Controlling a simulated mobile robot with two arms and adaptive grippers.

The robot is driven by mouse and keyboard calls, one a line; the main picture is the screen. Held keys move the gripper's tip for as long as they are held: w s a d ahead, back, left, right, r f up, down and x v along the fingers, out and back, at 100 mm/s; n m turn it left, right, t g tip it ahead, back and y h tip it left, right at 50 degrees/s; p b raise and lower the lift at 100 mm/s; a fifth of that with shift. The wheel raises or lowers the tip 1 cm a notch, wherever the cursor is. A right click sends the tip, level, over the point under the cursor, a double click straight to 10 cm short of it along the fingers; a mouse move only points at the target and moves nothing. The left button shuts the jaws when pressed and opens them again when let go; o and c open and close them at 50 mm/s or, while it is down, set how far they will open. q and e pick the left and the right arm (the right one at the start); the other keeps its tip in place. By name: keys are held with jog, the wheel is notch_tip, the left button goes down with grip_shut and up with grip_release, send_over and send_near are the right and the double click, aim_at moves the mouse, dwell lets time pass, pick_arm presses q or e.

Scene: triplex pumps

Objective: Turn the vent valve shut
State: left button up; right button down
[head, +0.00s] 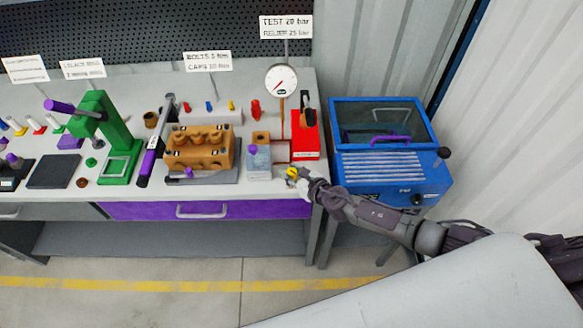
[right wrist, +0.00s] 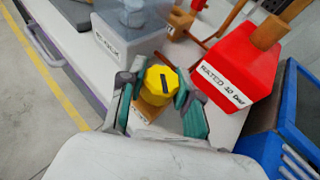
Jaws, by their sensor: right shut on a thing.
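The vent valve shows as a yellow knob (right wrist: 160,84) with a dark bar mark on its top, on a small tan base (right wrist: 150,108) with a white label I cannot read. In the head view the yellow knob (head: 291,172) is small, at the front right of the bench. My right gripper (head: 297,175) reaches it from the right. In the right wrist view my right gripper (right wrist: 160,76) has one finger on each side of the knob and is shut on it. My left gripper is not in view.
A red block (right wrist: 235,68) stands right of the knob and a grey-white block (right wrist: 125,38) behind-left. A pressure gauge (head: 281,82) rises behind. A blue cabinet with a clear lid (head: 390,170) stands right of the bench. A tan pump block (head: 199,150) sits farther left.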

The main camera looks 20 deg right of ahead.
jog(key=shift+a+r+m+h+p, duration=0.1)
jog(key=shift+r+m+h+p, duration=0.1)
jog(key=shift+m+h+p, duration=0.5)
jog(key=shift+f+m+t+h+p, duration=0.1)
jog(key=shift+m+t+h+p, duration=0.25)
jog(key=shift+h, duration=0.25)
jog(key=shift+f+m+h, duration=0.1)
jog(key=shift+m+h, duration=0.85)
jog(key=shift+h, duration=0.05)
jog(key=m+h, duration=0.2)
jog(key=h, duration=0.1)
jog(key=shift+m, duration=0.3)
pick_arm(q)
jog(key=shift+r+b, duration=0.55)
jog(key=shift+b, duration=0.3)
pick_arm(e)
jog(key=shift+m+g+h, duration=0.85)
jog(key=shift+m+h, duration=0.95)
jog(key=shift+h, duration=0.2)
jog(key=c, duration=0.8)
grip_release()
